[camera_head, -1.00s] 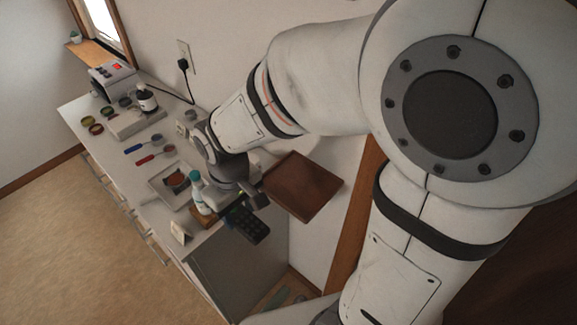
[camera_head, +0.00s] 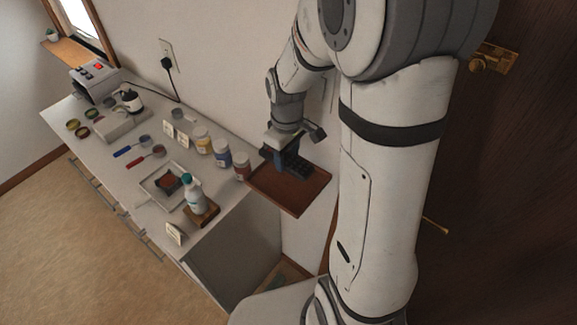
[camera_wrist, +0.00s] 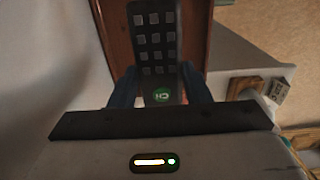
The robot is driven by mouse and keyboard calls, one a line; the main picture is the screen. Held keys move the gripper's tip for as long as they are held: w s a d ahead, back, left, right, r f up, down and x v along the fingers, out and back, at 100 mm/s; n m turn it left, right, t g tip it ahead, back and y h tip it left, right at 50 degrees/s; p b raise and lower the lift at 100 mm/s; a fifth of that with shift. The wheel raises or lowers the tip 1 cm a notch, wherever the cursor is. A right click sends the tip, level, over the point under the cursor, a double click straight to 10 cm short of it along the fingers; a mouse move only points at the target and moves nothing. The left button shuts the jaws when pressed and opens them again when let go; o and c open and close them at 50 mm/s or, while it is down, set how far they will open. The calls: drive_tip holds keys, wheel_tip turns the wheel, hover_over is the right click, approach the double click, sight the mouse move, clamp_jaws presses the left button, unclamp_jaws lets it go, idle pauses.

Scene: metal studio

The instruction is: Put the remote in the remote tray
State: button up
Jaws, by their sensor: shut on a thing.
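The remote (camera_wrist: 156,45) is black with rows of grey buttons and a green round mark. My gripper (camera_wrist: 160,92) is shut on its near end in the wrist view. In the head view, my gripper (camera_head: 286,158) holds the remote (camera_head: 299,170) over the brown remote tray (camera_head: 297,204). I cannot tell whether the remote touches the tray.
Several jars (camera_head: 222,153) stand just left of the tray. A white bottle (camera_head: 193,190) stands on a small wooden board (camera_head: 208,214). A square white dish (camera_head: 150,190) and a grey machine (camera_head: 95,82) are farther left. The wall lies close behind the tray.

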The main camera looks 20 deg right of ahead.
hover_over(289, 179)
drive_tip(key=f, duration=0.4)
drive_tip(key=f+p, duration=0.1)
drive_tip(key=shift+s+a+f, duration=0.15)
drive_tip(key=shift+s+f, duration=0.1)
drive_tip(key=shift+f, duration=0.15)
drive_tip(key=shift+w+f, duration=0.2)
drive_tip(key=shift+f, duration=0.4)
drive_tip(key=shift+f, duration=0.15)
drive_tip(key=o, duration=1)
drive_tip(key=shift+o, duration=0.2)
